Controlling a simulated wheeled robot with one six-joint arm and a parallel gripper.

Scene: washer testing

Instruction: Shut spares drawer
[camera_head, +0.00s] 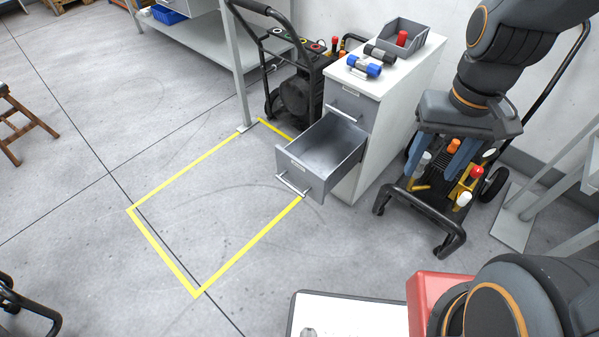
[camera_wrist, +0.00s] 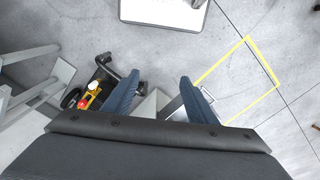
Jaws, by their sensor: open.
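A grey drawer (camera_head: 305,170), the only one pulled out, stands open from the front of a white cabinet (camera_head: 395,100). Its bar handle (camera_head: 292,186) faces the lower left, and the visible inside looks empty. A closed drawer (camera_head: 350,106) with its own handle sits above it. My gripper (camera_head: 437,160) is to the right of the cabinet, apart from the open drawer and its handle. Its two blue fingers are spread with nothing between them, as the wrist view also shows (camera_wrist: 159,95). In the wrist view, part of the cabinet is hidden behind my gripper.
A grey bin (camera_head: 403,40) and a blue-ended part (camera_head: 363,66) sit on the cabinet top. A wheeled cart (camera_head: 430,205) stands below my gripper, and another machine (camera_head: 293,95) stands left of the cabinet. The yellow-marked floor (camera_head: 215,210) before the drawer is clear.

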